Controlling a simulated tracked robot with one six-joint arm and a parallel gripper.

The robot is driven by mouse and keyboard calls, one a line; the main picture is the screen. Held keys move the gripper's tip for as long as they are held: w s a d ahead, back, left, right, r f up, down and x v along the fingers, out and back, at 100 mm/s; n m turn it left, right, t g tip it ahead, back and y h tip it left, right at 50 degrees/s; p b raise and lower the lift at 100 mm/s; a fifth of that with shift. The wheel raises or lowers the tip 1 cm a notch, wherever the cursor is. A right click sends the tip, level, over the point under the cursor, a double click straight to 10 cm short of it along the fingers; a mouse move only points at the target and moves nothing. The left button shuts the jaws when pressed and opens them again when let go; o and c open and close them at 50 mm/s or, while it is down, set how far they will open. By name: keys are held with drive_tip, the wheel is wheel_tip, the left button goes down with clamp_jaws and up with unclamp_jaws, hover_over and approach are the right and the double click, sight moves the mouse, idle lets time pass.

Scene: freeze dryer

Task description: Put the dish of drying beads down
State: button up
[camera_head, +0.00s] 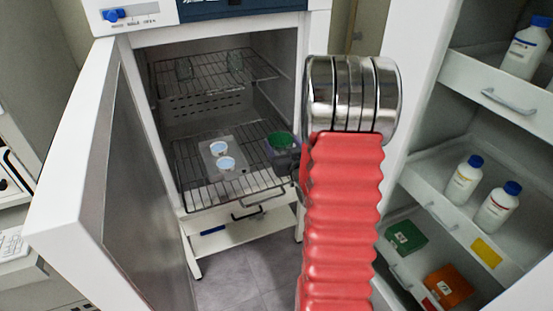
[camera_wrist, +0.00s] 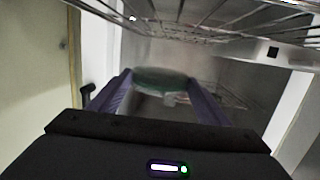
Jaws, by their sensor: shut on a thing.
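The dish of drying beads (camera_head: 281,140) shows green in the head view, at the right side of the open chamber, near the lower wire shelf. In the wrist view the dish (camera_wrist: 164,80) sits between the two purple fingers of my gripper (camera_wrist: 165,88), which is shut on it. In the head view my gripper (camera_head: 287,152) is small and partly hidden behind my red arm sleeve. The lower wire shelf (camera_head: 190,180) is beneath or beside the dish. I cannot tell whether the dish touches it.
A pale plate (camera_head: 213,177) with two blue-white round pieces lies on the lower shelf. The upper wire shelf (camera_head: 205,75) holds two small glass items. The chamber door (camera_head: 130,190) stands open at left. A cabinet with bottles (camera_head: 496,206) is at right.

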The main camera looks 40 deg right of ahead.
drive_tip(key=shift+f, duration=1.15)
drive_tip(key=shift+f, duration=0.1)
drive_tip(key=shift+f, duration=2)
drive_tip(key=shift+f, duration=0.1)
drive_tip(key=o, duration=1.1)
